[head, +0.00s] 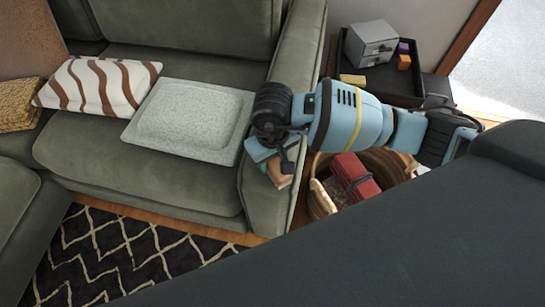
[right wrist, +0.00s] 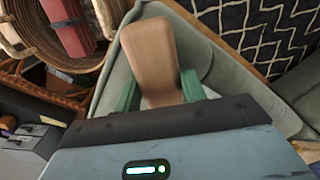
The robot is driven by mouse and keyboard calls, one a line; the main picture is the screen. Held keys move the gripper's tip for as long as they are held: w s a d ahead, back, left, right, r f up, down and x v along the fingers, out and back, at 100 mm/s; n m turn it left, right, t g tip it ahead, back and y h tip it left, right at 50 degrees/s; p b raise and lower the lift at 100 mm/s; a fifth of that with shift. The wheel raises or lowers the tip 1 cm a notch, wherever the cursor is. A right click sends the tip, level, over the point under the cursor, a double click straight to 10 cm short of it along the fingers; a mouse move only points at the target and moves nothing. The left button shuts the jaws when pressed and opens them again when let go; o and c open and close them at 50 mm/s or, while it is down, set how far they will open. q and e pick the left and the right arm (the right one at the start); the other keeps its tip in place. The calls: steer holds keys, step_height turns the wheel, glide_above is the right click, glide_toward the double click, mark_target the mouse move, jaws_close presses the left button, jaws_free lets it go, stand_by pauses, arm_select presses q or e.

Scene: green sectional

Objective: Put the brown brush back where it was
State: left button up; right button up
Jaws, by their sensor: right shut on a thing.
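The brown brush (right wrist: 150,52) shows in the right wrist view as a smooth, rounded tan-brown block between the green fingers of my right gripper (right wrist: 160,92). Its far end points away from the gripper, and the part near the palm is hidden. In the head view my right gripper (head: 272,158) is shut on the brush (head: 279,177) above the sofa's right arm, close to the armrest front. Only a small brown part of the brush shows there. My left gripper is not in view.
A wicker basket (head: 315,203) with a red item (head: 355,178) stands right of the green sofa (head: 150,185). Behind it, a black side table (head: 398,88) holds a grey drawer box (head: 371,43) and small blocks. A pale tray-like cushion (head: 190,120) lies on the seat.

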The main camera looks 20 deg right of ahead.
steer(key=o, duration=1.1)
steer(key=shift+r, duration=0.35)
step_height(320, 180, up, 12)
steer(key=p, duration=0.1)
steer(key=shift+f, duration=0.2)
